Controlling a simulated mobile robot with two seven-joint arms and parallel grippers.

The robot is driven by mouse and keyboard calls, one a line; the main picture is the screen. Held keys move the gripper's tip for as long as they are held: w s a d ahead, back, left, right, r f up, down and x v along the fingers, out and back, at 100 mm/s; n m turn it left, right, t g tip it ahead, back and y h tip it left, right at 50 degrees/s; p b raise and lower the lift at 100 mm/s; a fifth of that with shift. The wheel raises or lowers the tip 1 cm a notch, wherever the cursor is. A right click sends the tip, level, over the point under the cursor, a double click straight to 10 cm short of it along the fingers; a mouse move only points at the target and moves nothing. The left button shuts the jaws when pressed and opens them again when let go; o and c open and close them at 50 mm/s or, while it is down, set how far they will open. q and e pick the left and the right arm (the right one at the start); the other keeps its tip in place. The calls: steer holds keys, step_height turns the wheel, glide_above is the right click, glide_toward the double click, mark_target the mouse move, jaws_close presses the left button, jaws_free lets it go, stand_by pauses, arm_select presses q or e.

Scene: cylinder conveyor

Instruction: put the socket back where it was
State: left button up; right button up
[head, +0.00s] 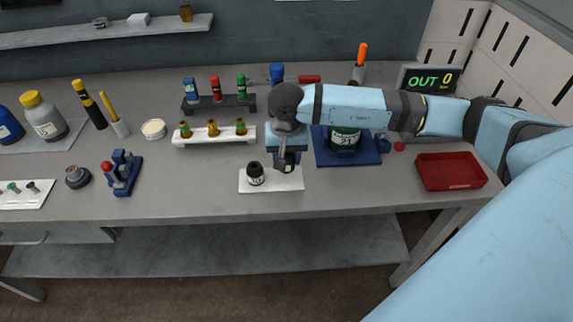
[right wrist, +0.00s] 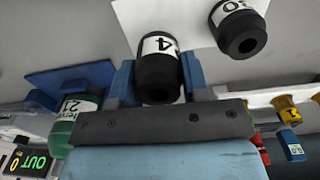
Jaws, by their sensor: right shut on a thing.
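My right gripper (head: 287,160) is over the white plate (head: 285,184) near the table's front. It is shut on a black socket (right wrist: 158,78) with a white label ending in 4, held between the blue fingers in the right wrist view. In the head view the gripper mostly hides this socket. A second black socket (head: 255,174) with a white label stands on the left part of the white plate; it also shows in the right wrist view (right wrist: 240,30). Whether the held socket touches the plate I cannot tell. My left gripper is not in view.
A blue base (head: 372,157) with a green labelled jar (head: 345,139) stands right of the gripper. A white rack (head: 190,139) with several small bottles is behind left. A red tray (head: 450,171) lies at the right.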

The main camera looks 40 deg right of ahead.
mark_target(286, 176)
steer(key=shift+f, duration=2.25)
steer(key=o, duration=1)
steer(key=shift+r, duration=0.15)
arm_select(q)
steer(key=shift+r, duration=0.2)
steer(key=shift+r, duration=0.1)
arm_select(e)
steer(key=shift+r, duration=0.1)
steer(key=shift+r+p, duration=0.25)
steer(key=shift+p, duration=0.1)
arm_select(q)
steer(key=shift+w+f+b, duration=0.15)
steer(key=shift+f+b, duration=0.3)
steer(key=shift+b, duration=0.5)
arm_select(e)
step_height(286, 176, up, 12)
steer(key=shift+f, duration=0.15)
